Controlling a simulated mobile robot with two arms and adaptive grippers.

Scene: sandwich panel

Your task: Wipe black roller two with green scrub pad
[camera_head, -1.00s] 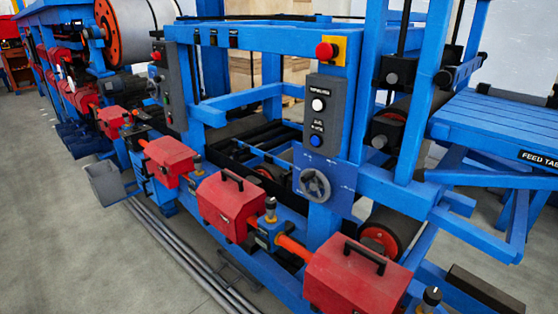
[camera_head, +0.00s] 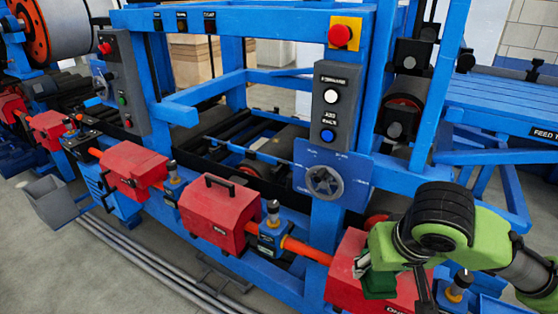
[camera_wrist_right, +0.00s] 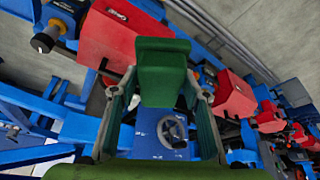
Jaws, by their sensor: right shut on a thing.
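My right gripper (camera_head: 390,262) comes in from the right in the head view, in front of the right red housing. It is shut on the green scrub pad (camera_head: 379,284), partly hidden by the gripper. In the right wrist view the pad (camera_wrist_right: 162,75) stands upright between the two fingers of the gripper (camera_wrist_right: 160,98). Dark rollers (camera_head: 211,137) lie inside the blue machine frame, left of and well apart from the pad. Another dark roller (camera_head: 405,98) sits at the frame's right end. I cannot tell which is number two. My left gripper is not in view.
Red housings (camera_head: 218,210) line the front. The blue feed table (camera_head: 500,105) is at right. Frame bars (camera_head: 240,83) surround the rollers. Floor in front is mostly free.

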